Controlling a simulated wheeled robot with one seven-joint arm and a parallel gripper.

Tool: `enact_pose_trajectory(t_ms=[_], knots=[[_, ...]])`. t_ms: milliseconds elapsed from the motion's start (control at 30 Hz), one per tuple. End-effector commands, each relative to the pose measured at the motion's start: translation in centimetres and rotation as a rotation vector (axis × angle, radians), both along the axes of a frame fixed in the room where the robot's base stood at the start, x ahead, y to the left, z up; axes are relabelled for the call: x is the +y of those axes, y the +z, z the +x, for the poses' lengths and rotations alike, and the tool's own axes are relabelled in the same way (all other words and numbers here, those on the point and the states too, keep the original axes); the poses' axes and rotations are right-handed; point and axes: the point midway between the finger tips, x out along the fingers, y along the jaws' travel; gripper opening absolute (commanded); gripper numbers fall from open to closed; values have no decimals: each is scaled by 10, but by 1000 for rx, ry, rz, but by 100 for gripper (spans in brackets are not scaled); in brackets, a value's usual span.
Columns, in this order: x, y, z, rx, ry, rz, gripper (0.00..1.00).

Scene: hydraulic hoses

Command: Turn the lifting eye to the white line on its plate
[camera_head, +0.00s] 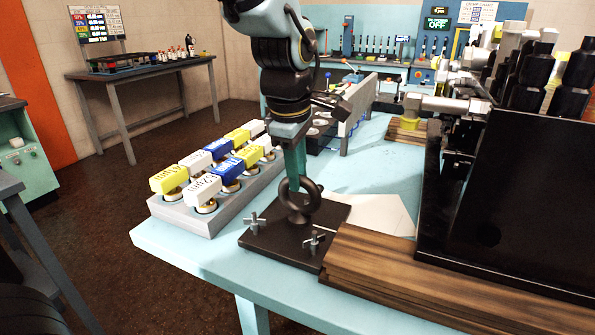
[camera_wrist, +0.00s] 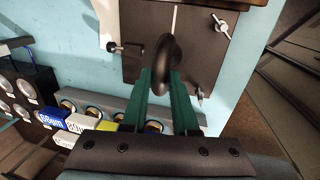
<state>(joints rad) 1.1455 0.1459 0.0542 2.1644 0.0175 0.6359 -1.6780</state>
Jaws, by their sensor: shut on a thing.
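The lifting eye (camera_head: 313,208) is a black ring standing upright on a dark square plate (camera_head: 268,246) at the table's near corner. My gripper (camera_head: 297,180) points down from above, its teal fingers shut on the ring. In the wrist view the fingers of my gripper (camera_wrist: 164,85) lie on either side of the eye (camera_wrist: 166,52), which shows nearly edge-on. The white line (camera_wrist: 176,18) runs along the plate (camera_wrist: 205,58) beyond the ring. The ring looks slightly slanted to that line. The line's near end is hidden by the ring.
Wing bolts (camera_head: 314,240) stand up from the plate near its edges. A grey rack (camera_head: 213,218) of labelled caps stands left. Wooden boards (camera_head: 375,268) and a large black machine (camera_head: 510,190) stand close on the right. A white sheet (camera_head: 385,212) lies behind the plate.

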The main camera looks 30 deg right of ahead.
Motion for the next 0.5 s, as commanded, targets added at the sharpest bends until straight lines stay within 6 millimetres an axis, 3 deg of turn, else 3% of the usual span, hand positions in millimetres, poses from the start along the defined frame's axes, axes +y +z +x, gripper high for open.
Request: enact_pose_trajectory(t_ms=[167,200,433,500], knots=[[1,0,1,0,0,1,0],[1,0,1,0,0,1,28],[0,0,0,0,-1,0,54],[0,0,0,0,-1,0,57]])
